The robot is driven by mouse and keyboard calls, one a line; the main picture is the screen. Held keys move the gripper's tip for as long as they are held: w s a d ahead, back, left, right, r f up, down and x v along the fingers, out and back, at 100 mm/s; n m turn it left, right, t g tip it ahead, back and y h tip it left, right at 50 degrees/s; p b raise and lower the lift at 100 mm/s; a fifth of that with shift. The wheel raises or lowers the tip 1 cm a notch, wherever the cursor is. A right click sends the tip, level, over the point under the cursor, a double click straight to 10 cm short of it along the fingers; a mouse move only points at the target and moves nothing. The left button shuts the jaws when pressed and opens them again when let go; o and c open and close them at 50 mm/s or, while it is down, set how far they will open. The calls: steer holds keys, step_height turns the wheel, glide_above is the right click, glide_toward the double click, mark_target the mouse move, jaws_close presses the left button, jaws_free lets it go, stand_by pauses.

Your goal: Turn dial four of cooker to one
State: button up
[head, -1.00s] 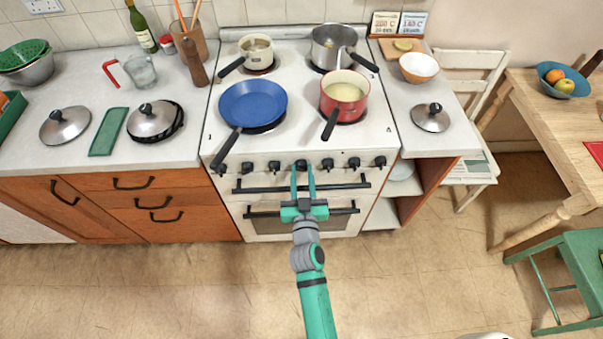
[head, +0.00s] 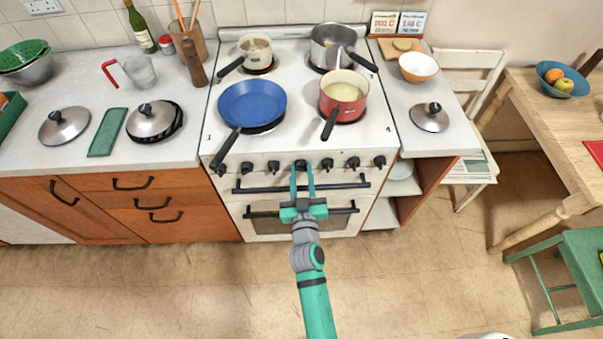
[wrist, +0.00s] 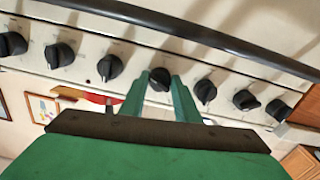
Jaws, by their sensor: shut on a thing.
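The white cooker (head: 310,215) stands against the wall with a row of several black dials along its front. My gripper (head: 302,168) reaches the front panel from below, at the middle dial, the fourth from either end. In the wrist view my gripper (wrist: 160,82) has its two green fingers on either side of this dial (wrist: 159,79), shut on it. The fingers hide part of the dial's sides. Its setting marks are too small to read. The neighbouring dials (wrist: 110,67) and (wrist: 205,91) stand free of the fingers.
A black oven rail (head: 270,188) runs just below the dials. The handles of a blue pan (head: 253,102) and a red saucepan (head: 343,92) point towards the cooker's front. A steel pot (head: 335,45) and a cream pan (head: 256,49) stand behind. The floor in front is clear.

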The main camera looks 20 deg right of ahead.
steer(key=n, duration=0.5)
steer(key=shift+d, duration=0.1)
steer(key=n, duration=0.5)
steer(key=shift+r+n, duration=0.1)
steer(key=shift+n, duration=0.3)
steer(key=o, duration=1)
steer(key=shift+o, duration=0.2)
steer(key=shift+s, duration=0.1)
steer(key=v, duration=1)
steer(key=shift+s, duration=0.3)
